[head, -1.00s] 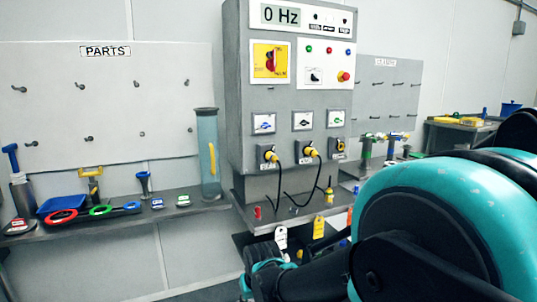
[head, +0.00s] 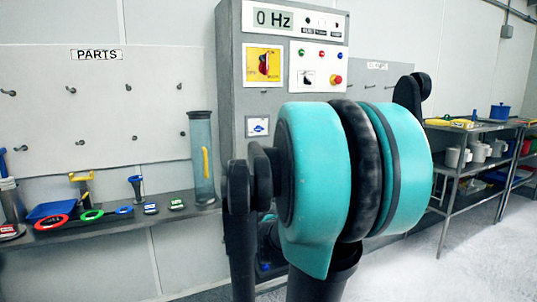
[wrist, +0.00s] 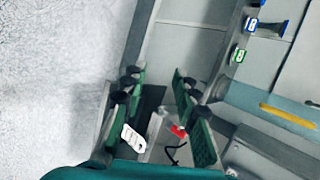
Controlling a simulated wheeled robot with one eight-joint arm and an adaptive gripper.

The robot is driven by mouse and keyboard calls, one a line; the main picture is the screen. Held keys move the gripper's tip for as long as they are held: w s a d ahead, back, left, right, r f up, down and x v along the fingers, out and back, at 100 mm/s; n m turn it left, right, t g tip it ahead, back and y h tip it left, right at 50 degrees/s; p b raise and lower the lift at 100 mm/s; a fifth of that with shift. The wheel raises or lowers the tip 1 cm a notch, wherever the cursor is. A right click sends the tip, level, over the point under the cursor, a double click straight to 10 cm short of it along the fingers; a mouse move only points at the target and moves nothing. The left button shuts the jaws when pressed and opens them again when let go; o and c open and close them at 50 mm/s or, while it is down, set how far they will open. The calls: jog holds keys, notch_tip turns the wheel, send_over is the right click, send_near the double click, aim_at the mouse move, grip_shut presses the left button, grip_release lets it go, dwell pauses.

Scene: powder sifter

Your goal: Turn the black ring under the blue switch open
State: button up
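The grey control cabinet (head: 229,75) stands at the centre of the head view, with its display reading 0 Hz. The blue switch (head: 258,126) shows on its front, just left of my arm. The black ring under it is hidden behind my arm in the head view, and I cannot pick it out in the wrist view. My gripper (wrist: 163,105) shows in the wrist view, its green-padded fingers spread apart with nothing held. Beyond the fingers are a white tag (wrist: 133,137), a small red piece (wrist: 178,131) and a black cable (wrist: 172,155).
A clear cylinder with a yellow handle (head: 203,160) stands left of the cabinet. Coloured rings, such as a red one (head: 51,222), lie on the left shelf (head: 110,224). A rack with white cups (head: 480,150) stands at right. The floor (head: 440,275) before it is clear.

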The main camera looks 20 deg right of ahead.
jog(key=w+d+r+m+t+h, duration=0.2)
jog(key=w+d+r+m+t, duration=0.4)
jog(key=d+r+m, duration=0.65)
jog(key=w+d+r+m+t+h, duration=0.2)
jog(key=w+d+r+m+t, duration=0.2)
jog(key=w+d+r+m, duration=0.8)
jog(key=w+d+f+m, duration=0.1)
jog(key=w, duration=0.6)
jog(key=w+d+f+m, duration=0.1)
jog(key=w+f, duration=0.1)
jog(key=w, duration=0.5)
jog(key=shift+d+f, duration=0.25)
jog(key=shift+d, duration=0.15)
grip_shut()
